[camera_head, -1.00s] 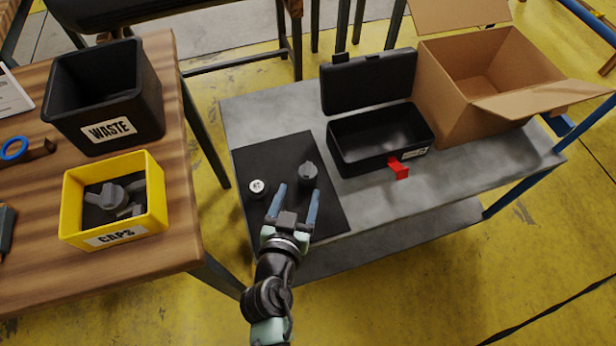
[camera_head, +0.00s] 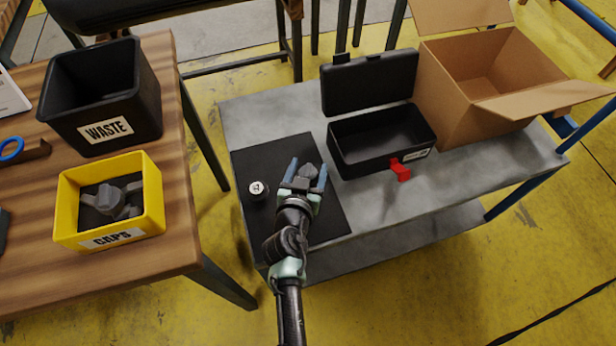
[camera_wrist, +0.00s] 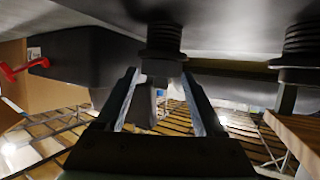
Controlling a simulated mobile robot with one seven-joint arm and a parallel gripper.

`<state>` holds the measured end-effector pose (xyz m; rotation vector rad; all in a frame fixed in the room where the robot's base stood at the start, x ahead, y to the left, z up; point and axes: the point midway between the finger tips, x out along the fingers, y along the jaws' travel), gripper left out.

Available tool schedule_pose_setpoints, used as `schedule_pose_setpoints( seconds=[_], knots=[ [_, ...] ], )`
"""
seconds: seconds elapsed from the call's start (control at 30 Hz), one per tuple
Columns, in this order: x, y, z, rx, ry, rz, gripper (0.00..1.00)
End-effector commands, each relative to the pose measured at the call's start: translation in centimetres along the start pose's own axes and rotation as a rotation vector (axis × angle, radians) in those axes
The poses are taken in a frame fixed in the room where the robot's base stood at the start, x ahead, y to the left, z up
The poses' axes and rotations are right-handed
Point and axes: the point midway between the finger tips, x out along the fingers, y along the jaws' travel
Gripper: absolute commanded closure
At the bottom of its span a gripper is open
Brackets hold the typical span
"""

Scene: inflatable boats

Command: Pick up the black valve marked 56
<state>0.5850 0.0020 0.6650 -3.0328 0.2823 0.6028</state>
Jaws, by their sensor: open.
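Two black valves stand on the black mat (camera_head: 322,215). The left one (camera_head: 257,190) has a white top with a small dark number that I cannot read surely. The right one wears a grey winged cap (camera_head: 308,171); no number shows on it. My gripper (camera_head: 307,165) is open, with one finger on each side of the capped valve.
An open black case (camera_head: 375,145) with a red latch (camera_head: 401,170) stands right of the mat, before an open cardboard box (camera_head: 480,90). On the wooden table (camera_head: 140,260) are a black WASTE bin (camera_head: 105,105) and a yellow CAPS bin (camera_head: 75,205) holding grey caps.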

Motion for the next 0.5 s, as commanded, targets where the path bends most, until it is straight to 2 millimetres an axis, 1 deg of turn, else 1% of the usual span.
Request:
schedule_pose_setpoints(
  seconds=[0.17,0.27,0.3,0.47,0.5],
  knots=[
    [-0.01,0.02,0.02,0.0,0.0,0.0,0.29],
    [-0.02,0.01,0.01,0.0,0.0,0.0,0.46],
    [-0.02,0.01,0.02,0.0,0.0,0.0,0.53],
    [-0.03,0.0,0.02,0.0,0.0,0.0,0.82],
    [-0.04,0.01,0.02,0.0,0.0,0.0,0.89]
  ],
)
